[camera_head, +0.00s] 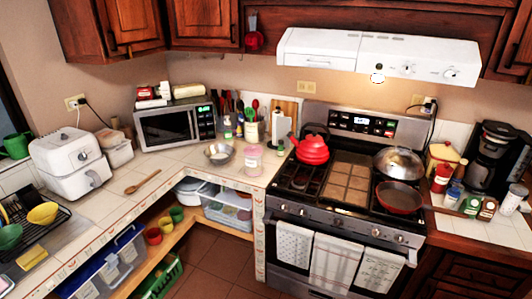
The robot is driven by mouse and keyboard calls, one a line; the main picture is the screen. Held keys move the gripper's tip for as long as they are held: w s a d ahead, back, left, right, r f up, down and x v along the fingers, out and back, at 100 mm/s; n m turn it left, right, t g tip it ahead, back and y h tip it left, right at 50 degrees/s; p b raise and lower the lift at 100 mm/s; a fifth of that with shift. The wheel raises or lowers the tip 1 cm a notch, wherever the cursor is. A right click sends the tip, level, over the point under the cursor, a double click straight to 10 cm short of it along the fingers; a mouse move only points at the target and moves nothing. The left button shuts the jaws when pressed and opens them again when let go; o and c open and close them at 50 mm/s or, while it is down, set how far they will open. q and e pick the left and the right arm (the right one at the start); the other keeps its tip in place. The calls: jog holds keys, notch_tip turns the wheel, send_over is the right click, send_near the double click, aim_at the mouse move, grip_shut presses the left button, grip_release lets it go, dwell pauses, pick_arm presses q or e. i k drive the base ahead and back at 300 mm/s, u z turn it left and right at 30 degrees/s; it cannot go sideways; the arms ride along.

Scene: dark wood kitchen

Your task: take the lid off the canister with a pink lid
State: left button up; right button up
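A small canister (253,166) with a pink lid (253,150) stands upright on the tiled counter near the inner corner, left of the stove. Its body looks whitish pink, and the lid sits on top of it. Neither of my grippers shows in the head view.
A metal bowl (219,154) stands left of the canister, and a utensil holder (254,131) full of utensils stands behind it. The stove (335,190) with a red kettle (312,151) is to the right. A wooden spoon (143,182) lies on the left counter, with clear tiles around it.

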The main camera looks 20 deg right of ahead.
aim_at(250, 151)
jog(key=z, duration=0.45)
jog(key=i, duration=0.45)
jog(key=z, duration=0.35)
